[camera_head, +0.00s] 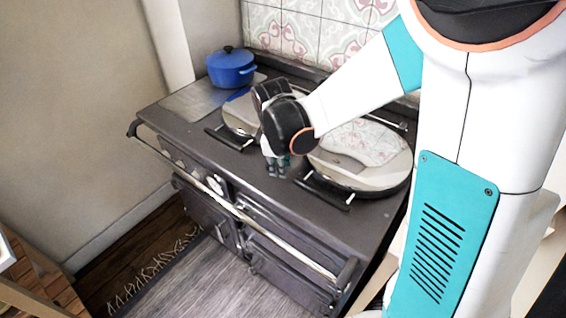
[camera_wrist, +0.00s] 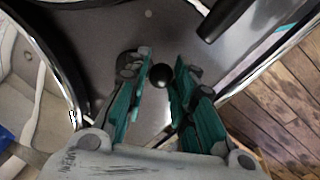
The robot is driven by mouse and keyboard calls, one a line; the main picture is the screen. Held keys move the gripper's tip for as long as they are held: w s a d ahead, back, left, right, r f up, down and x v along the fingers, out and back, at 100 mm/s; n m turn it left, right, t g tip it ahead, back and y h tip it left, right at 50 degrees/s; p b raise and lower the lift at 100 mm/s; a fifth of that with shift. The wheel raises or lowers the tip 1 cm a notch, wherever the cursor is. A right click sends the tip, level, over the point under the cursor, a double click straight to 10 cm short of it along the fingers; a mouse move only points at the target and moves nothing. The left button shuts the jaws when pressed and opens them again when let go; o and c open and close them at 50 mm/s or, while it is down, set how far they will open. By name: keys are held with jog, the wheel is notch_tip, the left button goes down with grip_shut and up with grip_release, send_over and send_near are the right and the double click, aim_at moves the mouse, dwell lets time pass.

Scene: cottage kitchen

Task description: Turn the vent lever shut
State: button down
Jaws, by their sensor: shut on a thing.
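The vent lever shows as a round black knob (camera_wrist: 160,75) on the dark cooker top in the wrist view. My gripper (camera_wrist: 160,90) has one teal-padded finger on each side of the knob and is shut on it. In the head view my gripper (camera_head: 277,170) points down at the cooker top between the two round lids. The knob is hidden there behind my wrist and fingers. The lever's shaft and its angle cannot be made out in either view.
The dark range cooker (camera_head: 225,180) has a left lid (camera_head: 238,122) and a larger right lid (camera_head: 375,172), both with handles at the front, close to my gripper. A blue pot (camera_head: 231,68) stands at the back left. A rail (camera_head: 240,215) runs along the front.

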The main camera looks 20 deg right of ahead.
aim_at(263, 178)
jog(key=m, duration=0.1)
jog(key=a+m, duration=0.1)
jog(key=shift+a+f+m, duration=0.15)
jog(key=shift+a+m, duration=0.1)
jog(key=shift+m, duration=0.15)
jog(key=m, duration=0.1)
jog(key=a+m, duration=0.1)
jog(key=shift+w+m+g+h, duration=0.25)
jog(key=shift+m+g+h, duration=0.15)
jog(key=m, duration=0.1)
jog(key=w+a+m, duration=0.1)
jog(key=m, duration=0.1)
jog(key=m+g, duration=0.1)
jog(key=m, duration=0.1)
jog(key=shift+w+a, duration=0.3)
jog(key=shift+a, duration=0.1)
jog(key=shift+m, duration=0.3)
jog(key=c, duration=1.4)
grip_release()
jog(key=shift+w+a, duration=0.1)
jog(key=shift+w, duration=0.1)
jog(key=shift+o, duration=0.2)
notch_tip(263, 178, up, 12)
jog(key=a, duration=0.2)
